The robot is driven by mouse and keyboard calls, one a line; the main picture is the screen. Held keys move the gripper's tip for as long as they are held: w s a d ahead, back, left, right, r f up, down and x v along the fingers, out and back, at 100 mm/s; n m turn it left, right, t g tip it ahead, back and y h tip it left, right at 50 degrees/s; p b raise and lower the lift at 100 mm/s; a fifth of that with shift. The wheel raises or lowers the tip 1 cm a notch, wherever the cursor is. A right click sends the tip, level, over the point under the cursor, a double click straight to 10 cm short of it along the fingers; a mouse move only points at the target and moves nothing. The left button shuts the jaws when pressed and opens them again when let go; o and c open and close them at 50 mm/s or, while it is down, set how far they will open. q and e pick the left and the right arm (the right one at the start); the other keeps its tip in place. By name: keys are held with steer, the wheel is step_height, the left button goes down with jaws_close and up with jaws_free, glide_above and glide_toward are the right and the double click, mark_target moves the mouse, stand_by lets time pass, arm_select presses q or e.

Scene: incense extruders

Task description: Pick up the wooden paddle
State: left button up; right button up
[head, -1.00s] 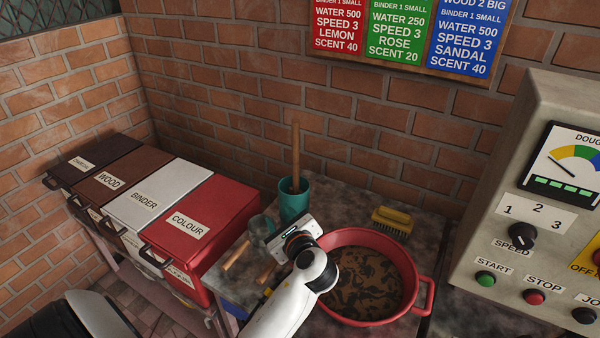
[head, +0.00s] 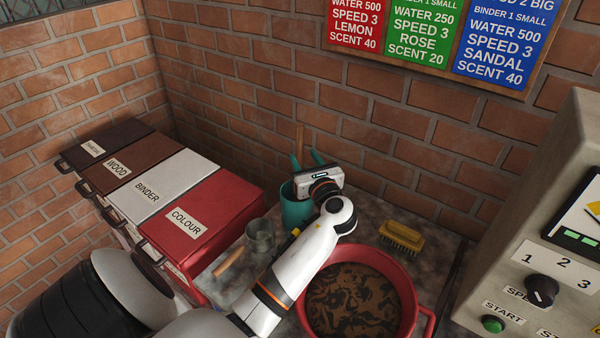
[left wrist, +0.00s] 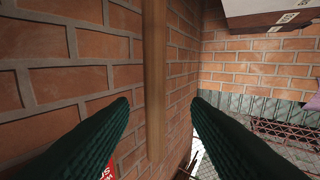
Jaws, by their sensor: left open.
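The wooden paddle's handle (head: 299,140) stands upright out of a teal cup (head: 295,210) near the brick wall. Its lower part is hidden by the cup and my gripper. My left gripper (head: 306,158) is at the upper handle, with its dark teal fingers spread. In the left wrist view the brown handle (left wrist: 155,60) runs between the two open fingers, with gaps on both sides. I cannot tell whether it lies fully within finger depth. My right gripper is out of view.
A red basin (head: 412,300) of dark mix stands right of my left arm, with a yellow brush (head: 401,237) behind it. Labelled bins (head: 205,215) are at left, and a control panel (head: 540,240) is at right.

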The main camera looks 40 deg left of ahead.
mark_target(301, 150)
arm_select(q)
steer(key=p+x, duration=0.1)
steer(key=x, duration=0.4)
steer(key=shift+w+d+p, duration=0.1)
steer(key=shift+w+p, duration=0.1)
steer(key=shift+p, duration=0.15)
steer(key=shift+w+a+f, duration=0.1)
steer(key=shift+w+a, duration=0.05)
steer(key=shift+a, duration=0.1)
steer(key=shift+c, duration=0.5)
jaws_close()
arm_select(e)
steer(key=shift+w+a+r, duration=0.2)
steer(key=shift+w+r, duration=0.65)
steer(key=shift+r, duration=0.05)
